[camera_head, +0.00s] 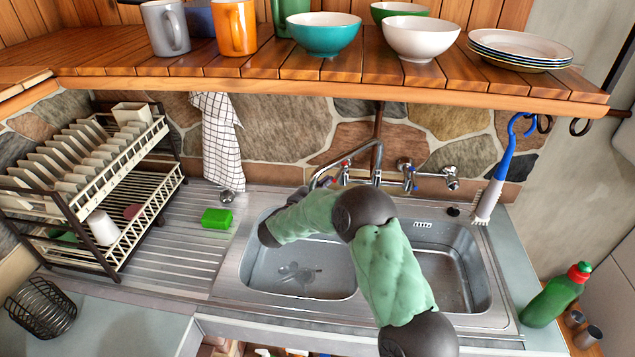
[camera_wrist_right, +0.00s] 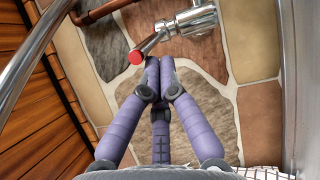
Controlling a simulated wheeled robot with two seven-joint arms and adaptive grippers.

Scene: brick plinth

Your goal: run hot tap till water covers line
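The hot tap handle (camera_wrist_right: 135,57) has a red end and shows in the right wrist view. It also shows as a small red mark (camera_head: 345,164) behind the sink in the head view. My right gripper (camera_wrist_right: 160,62) has its fingers drawn together, with the tips just beside the red end; I cannot tell if they touch it. In the head view my right arm reaches over the sink and hides much of the gripper. The left basin (camera_head: 262,262) has a few dark shapes at its bottom. No running water or line is visible. My left gripper is not in view.
A wooden shelf (camera_head: 200,68) with bowls and mugs overhangs the sink. A dish rack (camera_head: 130,222) stands at left, a green sponge (camera_head: 216,218) on the drainboard. A blue brush (camera_head: 497,180) hangs at right near a green bottle (camera_head: 556,298). The right basin (camera_head: 455,275) looks empty.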

